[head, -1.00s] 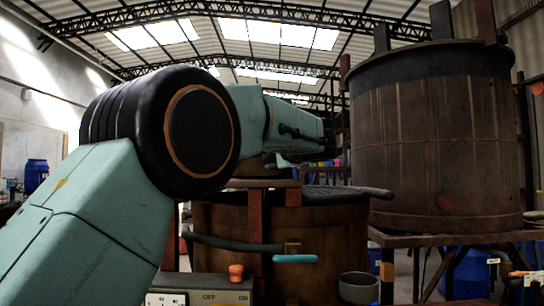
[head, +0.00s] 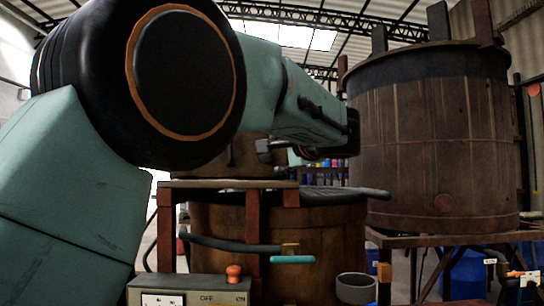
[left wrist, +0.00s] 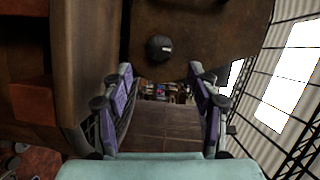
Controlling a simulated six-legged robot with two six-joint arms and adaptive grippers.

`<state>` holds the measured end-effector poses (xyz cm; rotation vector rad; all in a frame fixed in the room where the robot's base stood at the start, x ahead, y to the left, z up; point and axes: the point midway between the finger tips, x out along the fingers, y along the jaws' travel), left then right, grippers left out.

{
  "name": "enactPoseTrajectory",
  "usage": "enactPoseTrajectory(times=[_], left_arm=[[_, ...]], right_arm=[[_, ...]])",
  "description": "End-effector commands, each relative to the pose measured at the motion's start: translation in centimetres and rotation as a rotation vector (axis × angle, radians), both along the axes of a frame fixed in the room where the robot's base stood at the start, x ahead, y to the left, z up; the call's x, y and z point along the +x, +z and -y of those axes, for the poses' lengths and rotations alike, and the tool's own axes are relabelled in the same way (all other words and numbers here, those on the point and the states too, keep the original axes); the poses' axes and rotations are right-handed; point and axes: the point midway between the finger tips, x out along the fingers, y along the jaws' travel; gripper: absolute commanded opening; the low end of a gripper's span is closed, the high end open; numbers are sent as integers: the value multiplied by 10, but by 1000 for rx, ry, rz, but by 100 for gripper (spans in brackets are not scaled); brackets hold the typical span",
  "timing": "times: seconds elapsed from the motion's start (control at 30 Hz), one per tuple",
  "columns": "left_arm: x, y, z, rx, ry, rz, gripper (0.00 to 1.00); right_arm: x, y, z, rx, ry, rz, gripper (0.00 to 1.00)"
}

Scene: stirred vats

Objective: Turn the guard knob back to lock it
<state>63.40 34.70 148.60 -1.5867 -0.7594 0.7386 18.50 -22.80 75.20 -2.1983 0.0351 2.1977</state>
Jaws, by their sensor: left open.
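In the left wrist view a round black knob (left wrist: 158,48) with a small white mark sits on a brown surface (left wrist: 205,40). It looks like the guard knob. My left gripper (left wrist: 160,73) is open and empty, its two purple-padded fingers to either side of the picture's middle. The knob shows between and beyond the fingertips, apart from them. In the head view my left arm crosses the vat and hides the knob and most of the gripper. My right gripper is not in view.
A control box (head: 190,289) with an orange knob (head: 233,273) stands at the bottom. Behind it is a low brown vat (head: 330,235) with a cyan-handled lever (head: 293,259). A tall vat (head: 435,140) stands on a stand at right, with a grey cup (head: 355,288) in front.

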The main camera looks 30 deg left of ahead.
Motion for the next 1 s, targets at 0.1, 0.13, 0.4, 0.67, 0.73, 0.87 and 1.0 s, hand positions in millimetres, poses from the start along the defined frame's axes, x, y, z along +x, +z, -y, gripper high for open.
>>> enactPoseTrajectory(times=[0.1,0.13,0.4,0.67,0.73,0.87,1.0], left_arm=[[-14,2,19,4,-1,-1,60],[-16,2,23,4,-1,0,60],[-29,2,40,1,0,-1,60],[-30,2,40,-1,0,-1,60],[-30,2,40,-1,0,-1,60],[-30,2,40,-1,0,-1,60],[-30,2,40,-1,0,-1,60]], right_arm=[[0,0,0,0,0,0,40],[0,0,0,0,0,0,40],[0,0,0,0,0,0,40],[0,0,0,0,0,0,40],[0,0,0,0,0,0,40],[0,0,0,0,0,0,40],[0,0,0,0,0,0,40]])
